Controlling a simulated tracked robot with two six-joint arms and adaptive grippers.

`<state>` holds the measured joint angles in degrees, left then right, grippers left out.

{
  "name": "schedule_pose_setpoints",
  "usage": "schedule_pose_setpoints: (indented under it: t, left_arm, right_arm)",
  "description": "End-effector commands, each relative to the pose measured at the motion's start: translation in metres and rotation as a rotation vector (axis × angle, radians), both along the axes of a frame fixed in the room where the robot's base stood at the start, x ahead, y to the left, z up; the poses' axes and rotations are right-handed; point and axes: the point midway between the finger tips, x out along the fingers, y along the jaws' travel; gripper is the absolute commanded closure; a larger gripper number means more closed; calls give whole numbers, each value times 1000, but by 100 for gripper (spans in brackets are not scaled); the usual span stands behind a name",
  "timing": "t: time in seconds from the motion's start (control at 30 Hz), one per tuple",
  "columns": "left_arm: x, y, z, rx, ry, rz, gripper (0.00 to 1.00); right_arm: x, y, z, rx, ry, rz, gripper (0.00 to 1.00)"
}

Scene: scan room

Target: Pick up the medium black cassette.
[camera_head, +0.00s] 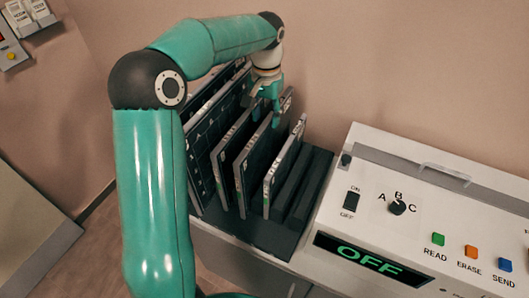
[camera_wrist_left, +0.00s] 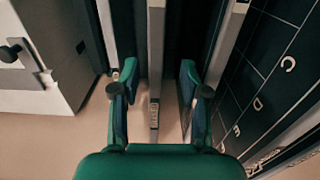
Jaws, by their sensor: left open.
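Several upright cassettes stand in a dark rack (camera_head: 262,238) in the head view. The medium black cassette (camera_head: 253,163) appears to be the one under my left gripper (camera_head: 265,92), with a similar cassette (camera_head: 229,160) to its left and a smaller one (camera_head: 284,165) to its right. In the left wrist view, my left gripper (camera_wrist_left: 155,95) is open, one finger on each side of a cassette's pale edge (camera_wrist_left: 155,55). Gaps show beside that edge, and I see no grip on it. The fingers partly hide the cassette's upper end in the head view. My right gripper is not in view.
Larger panels with letters (camera_wrist_left: 262,85) stand on the rack's far-left side in the head view. Empty dark slots (camera_head: 308,185) lie at its right. A white console (camera_head: 440,185) with buttons and an "OFF" display stands to the right. A wall rises behind.

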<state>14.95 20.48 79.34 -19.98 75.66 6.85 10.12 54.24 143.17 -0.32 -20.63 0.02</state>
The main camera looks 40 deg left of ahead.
Motion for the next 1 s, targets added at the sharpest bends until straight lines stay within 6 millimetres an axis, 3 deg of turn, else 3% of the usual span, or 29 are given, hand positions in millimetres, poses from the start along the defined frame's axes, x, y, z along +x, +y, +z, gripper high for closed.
schedule_pose_setpoints:
  t: [0.17, 0.43, 0.73, 1.0]
  left_arm:
    - [0, -2, -11, -1, 3, -1, 55]
    - [-1, -5, -47, 0, 3, -1, 55]
    - [-1, -5, -54, 0, 0, -1, 55]
    - [-1, -5, -53, 0, 0, -1, 99]
  right_arm:
    - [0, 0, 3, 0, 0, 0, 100]
    - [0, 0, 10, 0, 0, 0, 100]
    - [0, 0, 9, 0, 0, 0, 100]
    - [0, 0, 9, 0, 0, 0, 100]
